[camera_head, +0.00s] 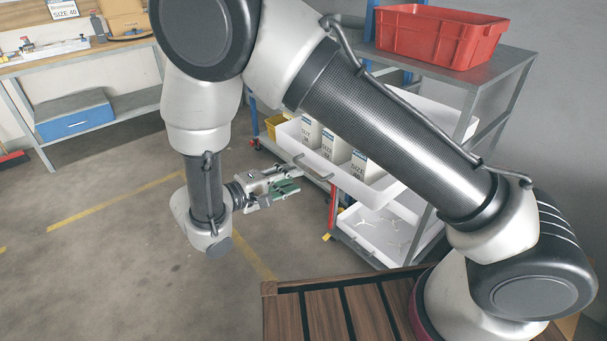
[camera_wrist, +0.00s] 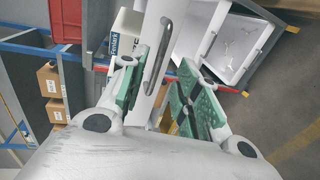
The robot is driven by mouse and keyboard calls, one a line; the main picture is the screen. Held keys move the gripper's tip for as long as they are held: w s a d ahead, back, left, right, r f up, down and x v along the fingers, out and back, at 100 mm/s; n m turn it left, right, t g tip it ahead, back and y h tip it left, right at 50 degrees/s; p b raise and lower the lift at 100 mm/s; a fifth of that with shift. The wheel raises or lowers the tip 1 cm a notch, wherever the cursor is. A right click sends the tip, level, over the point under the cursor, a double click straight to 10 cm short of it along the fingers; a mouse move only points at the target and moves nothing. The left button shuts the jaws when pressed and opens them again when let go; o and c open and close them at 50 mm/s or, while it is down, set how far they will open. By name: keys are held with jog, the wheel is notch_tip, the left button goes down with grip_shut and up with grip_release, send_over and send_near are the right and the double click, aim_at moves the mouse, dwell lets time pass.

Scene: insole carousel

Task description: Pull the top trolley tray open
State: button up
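The white trolley tray (camera_head: 340,177) with several upright SIZE boxes (camera_head: 335,145) has a grey bar handle (camera_head: 312,169) on its front. My gripper (camera_head: 297,182) is just in front of that handle, to its lower left in the head view. In the wrist view, my gripper (camera_wrist: 163,92) has its green fingers apart, with nothing seen between the tips. The handle (camera_wrist: 159,55) lies ahead, in line with the gap, and appears clear of the fingers. Another white area (camera_head: 440,112) shows higher on the trolley, mostly hidden by my arm.
A lower white tray (camera_head: 372,247) holds thin white pieces. A red crate (camera_head: 440,35) stands on the trolley's top shelf. A yellow bin (camera_head: 275,122) is at the trolley's far side. A workbench (camera_head: 75,65) stands at the left. The floor before the trolley is clear.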

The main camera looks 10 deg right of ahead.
jog(key=shift+v, duration=2.15)
jog(key=s+d+f+n+g, duration=0.3)
jog(key=s+d+n, duration=0.1)
jog(key=s+d+r+m+y, duration=0.3)
jog(key=d+r+y, duration=0.1)
jog(key=d+r, duration=0.4)
jog(key=s+d+r+m+g+y, duration=0.1)
jog(key=s+d+r+m+y, duration=0.3)
jog(key=d+r, duration=0.5)
jog(key=s+d+r+m+y, duration=0.3)
jog(key=d+r, duration=0.6)
jog(key=d, duration=0.6)
jog(key=shift+s+m+y, duration=0.4)
jog(key=shift+s+y, duration=0.35)
jog(key=shift+y, duration=0.25)
